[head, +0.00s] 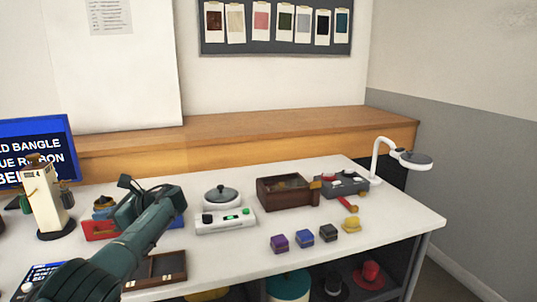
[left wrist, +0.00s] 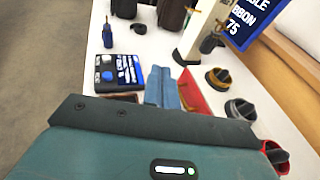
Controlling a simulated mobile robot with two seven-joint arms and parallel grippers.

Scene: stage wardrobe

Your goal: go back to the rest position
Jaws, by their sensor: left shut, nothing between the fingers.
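My left arm reaches in from the lower left of the head view over the white table (head: 335,251). My left gripper (head: 128,200) is at its far end, above the table's left part, near a red item (head: 101,229) there. It is shut and holds nothing. In the left wrist view, the teal gripper housing fills the bottom, and the fingertips cannot be made out. My right gripper is in neither view.
A cream stand (head: 47,197) and a blue screen (head: 62,140) are left of the gripper. A scale (head: 226,221), a brown box (head: 284,196) and small colored boxes (head: 304,239) are to its right. A lamp (head: 413,159) stands far right.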

